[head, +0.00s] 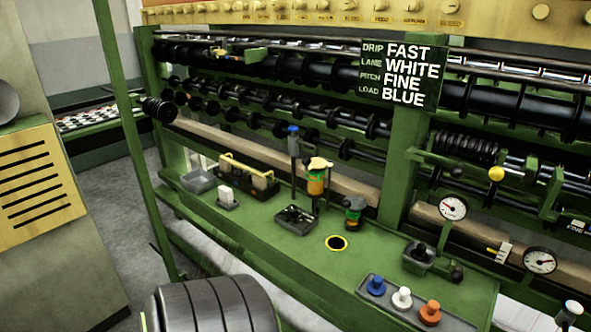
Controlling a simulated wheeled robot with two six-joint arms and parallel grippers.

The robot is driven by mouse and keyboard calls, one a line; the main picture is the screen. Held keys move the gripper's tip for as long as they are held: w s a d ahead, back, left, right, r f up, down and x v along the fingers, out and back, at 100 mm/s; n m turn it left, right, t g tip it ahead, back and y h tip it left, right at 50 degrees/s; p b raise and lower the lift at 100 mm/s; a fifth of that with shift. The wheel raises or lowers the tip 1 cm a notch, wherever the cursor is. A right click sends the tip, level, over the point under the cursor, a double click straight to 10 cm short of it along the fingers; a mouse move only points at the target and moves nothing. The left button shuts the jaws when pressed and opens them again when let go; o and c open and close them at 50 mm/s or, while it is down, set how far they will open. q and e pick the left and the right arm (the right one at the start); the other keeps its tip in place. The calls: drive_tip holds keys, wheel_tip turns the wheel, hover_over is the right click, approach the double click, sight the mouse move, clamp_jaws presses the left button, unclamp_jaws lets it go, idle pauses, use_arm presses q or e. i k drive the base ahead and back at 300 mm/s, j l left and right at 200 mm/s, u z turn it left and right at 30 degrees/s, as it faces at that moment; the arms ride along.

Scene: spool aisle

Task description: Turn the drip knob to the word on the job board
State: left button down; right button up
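The job board (403,74) hangs on a green post at the upper right of the head view. It reads DRIP FAST, LANE WHITE, PITCH FINE, LOAD BLUE. No knob that I can read as the drip knob shows clearly. An orange and green container with a pale top (316,178) stands at the middle of the green bench, and a smaller dark and orange piece (354,211) stands right of it. Any drip wording on them is too small to read. Neither of my grippers is in view.
A grey tray (372,297) holds blue, white and orange pegs. A dark tray (297,220) and two dial gauges (453,208) are nearby. Floor shows at left.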

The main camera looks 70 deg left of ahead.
sight(293, 212)
drive_tip(key=u, duration=2.1)
